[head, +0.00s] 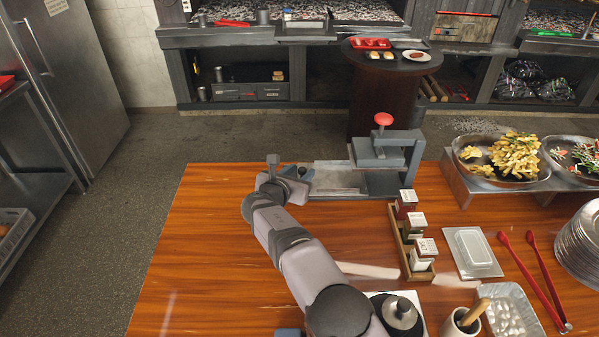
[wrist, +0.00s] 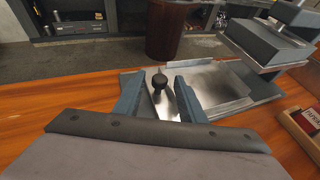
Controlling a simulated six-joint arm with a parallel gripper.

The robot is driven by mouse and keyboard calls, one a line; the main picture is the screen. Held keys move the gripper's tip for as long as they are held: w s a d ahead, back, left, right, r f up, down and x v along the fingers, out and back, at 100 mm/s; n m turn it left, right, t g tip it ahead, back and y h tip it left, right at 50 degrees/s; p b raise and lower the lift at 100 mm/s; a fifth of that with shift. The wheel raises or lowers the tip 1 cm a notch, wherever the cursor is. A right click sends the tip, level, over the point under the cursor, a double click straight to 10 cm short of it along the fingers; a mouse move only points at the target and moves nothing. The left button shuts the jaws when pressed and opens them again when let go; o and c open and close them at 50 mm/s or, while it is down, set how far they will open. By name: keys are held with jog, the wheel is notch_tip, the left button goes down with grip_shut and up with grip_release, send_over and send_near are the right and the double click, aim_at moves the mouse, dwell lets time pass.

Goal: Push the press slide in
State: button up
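The press (head: 395,146) is a grey frame with a red knob on top, standing at the far edge of the wooden table. My gripper (head: 290,168) is at the slide's left end. Whether anything touches the knob lower down is hidden.
A wooden rack of spice boxes (head: 413,240) stands right of my arm, near the press. A lidded container (head: 473,250), red tongs (head: 535,280) and a food pan (head: 500,160) are further right. The table left of my arm is clear.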

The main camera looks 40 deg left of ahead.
aim_at(338, 183)
grip_shut()
jog(key=w+d+b, duration=0.5)
jog(key=w+d, duration=0.2)
jog(key=shift+w+d+f, duration=0.1)
jog(key=shift+f, duration=0.1)
jog(key=shift+w+d+r, duration=0.15)
jog(key=shift+w+d, duration=0.15)
jog(key=shift+d, duration=0.05)
grip_release()
jog(key=shift+w+d, duration=0.1)
jog(key=shift+s+r+b, duration=0.1)
jog(key=shift+s+b, duration=0.15)
jog(key=shift+b, duration=0.05)
